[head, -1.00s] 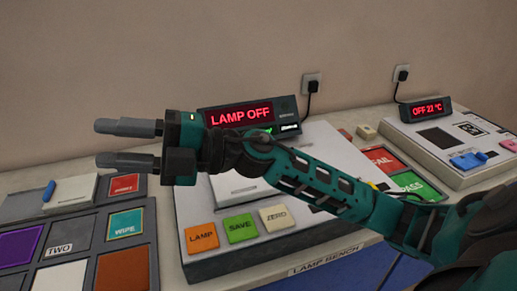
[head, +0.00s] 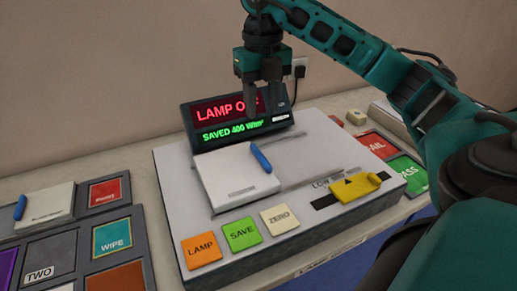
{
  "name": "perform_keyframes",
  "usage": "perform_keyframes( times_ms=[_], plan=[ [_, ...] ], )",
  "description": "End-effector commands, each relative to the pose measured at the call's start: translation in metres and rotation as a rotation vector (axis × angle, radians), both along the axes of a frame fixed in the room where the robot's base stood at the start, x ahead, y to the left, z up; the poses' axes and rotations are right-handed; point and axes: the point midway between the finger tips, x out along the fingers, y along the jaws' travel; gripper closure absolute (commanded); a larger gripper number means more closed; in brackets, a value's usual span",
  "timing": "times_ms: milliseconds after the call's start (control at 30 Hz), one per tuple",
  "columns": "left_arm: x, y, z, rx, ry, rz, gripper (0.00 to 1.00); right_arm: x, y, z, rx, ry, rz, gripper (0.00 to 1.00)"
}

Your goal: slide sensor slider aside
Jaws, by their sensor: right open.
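The lamp bench (head: 172,177) is a pale box with a low sloping top. On it lies a white square block (head: 222,182) with a blue bar handle (head: 260,158) at its right edge; thin slots run to the right of it. I cannot tell by label which is the sensor slider. My right gripper (head: 260,100) points down above the back of the bench, open and apart from the block and handle. My left gripper is not in view.
A display (head: 200,143) behind reads SAVED 400 in green under a partly covered red LAMP line. LAMP (head: 201,250), SAVE (head: 241,234) and ZERO (head: 276,219) buttons line the front. A button panel (head: 135,265) stands left; red (head: 372,144) and green (head: 404,174) pads lie right.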

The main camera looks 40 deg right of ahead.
Motion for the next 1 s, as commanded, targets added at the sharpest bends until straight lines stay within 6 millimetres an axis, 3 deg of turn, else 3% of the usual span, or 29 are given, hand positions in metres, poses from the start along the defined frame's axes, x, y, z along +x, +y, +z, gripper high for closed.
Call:
perform_keyframes(
  times_ms=[267,600,800,1000],
  plan=[
    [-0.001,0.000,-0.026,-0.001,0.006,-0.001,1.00,-0.001,0.002,-0.054,0.005,0.006,0.006,0.58],
    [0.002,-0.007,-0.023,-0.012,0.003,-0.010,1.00,-0.001,0.002,-0.111,0.004,0.004,0.006,0.58],
    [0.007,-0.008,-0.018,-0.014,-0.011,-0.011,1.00,0.000,0.002,-0.124,0.003,0.001,0.006,0.58],
    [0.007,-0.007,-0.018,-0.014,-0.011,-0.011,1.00,0.000,0.002,-0.125,0.004,0.001,0.006,0.58]
  ],
)
